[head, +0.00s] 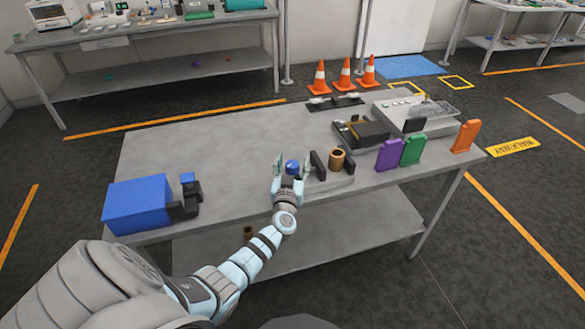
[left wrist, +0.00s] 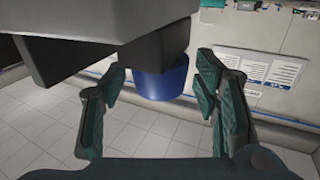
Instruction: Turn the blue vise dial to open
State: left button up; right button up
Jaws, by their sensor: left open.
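The blue vise dial (head: 292,166) is at the left end of the vise near the table's front edge. The vise has two dark jaws, a left one (head: 318,164) and a right one (head: 348,156), with a brown cylinder (head: 337,160) between them. My left gripper (head: 289,172) is open, with its fingers around the dial. In the left wrist view the blue dial (left wrist: 165,84) lies between the two spread green fingers, with a gap on each side. The dial's far side is hidden there by the dark vise body (left wrist: 155,50). My right gripper is not in view.
A blue box (head: 138,205) with a small black fixture (head: 185,205) stands at the table's left. Purple (head: 389,155), green (head: 412,149) and orange (head: 465,136) upright pieces stand to the right. The grey tabletop's (head: 200,150) left middle is clear.

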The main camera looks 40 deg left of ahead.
pick_arm(q)
jog(key=c, duration=1.2)
